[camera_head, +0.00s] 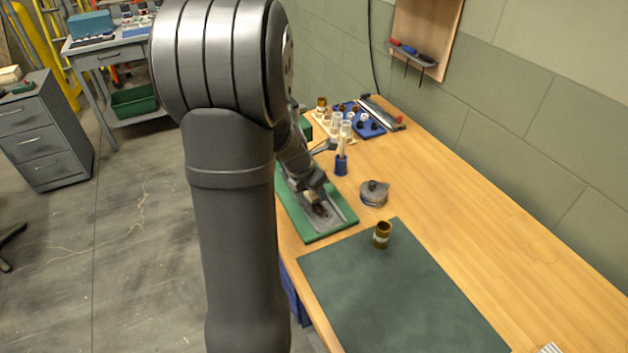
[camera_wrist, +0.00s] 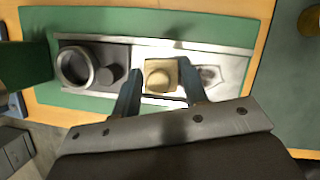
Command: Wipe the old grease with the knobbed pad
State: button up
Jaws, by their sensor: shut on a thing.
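My gripper (camera_wrist: 157,88) is shut on a tan knobbed pad (camera_wrist: 160,74), with one finger on each side of it. The pad is over a metal plate (camera_wrist: 118,96) on a green board (camera_wrist: 120,20); I cannot tell whether it touches the plate. A dark smear of grease (camera_wrist: 210,75) shows on the plate just right of the pad in the wrist view. A round metal ring (camera_wrist: 75,66) and a small dark round part (camera_wrist: 110,74) are at the left of the plate. In the head view my arm partly hides the green board (camera_head: 312,236).
A dark green mat (camera_head: 400,300) lies in front, with a brown jar (camera_head: 382,235) near its back edge. A grey lidded tin (camera_head: 374,193) and a blue holder (camera_head: 341,165) stand beside the board. The table's right side is mostly clear.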

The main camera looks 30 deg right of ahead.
jog(key=shift+s+f, duration=0.3)
jog(key=shift+s, duration=0.45)
jog(key=shift+s+f, duration=0.25)
jog(key=shift+s, duration=0.5)
jog(key=shift+c, duration=0.3)
jog(key=shift+s, duration=2.6)
jog(key=shift+w, duration=3.65)
jog(key=shift+w+r, duration=0.15)
jog(key=shift+w, duration=0.35)
jog(key=shift+r, duration=4)
jog(key=shift+f, duration=0.15)
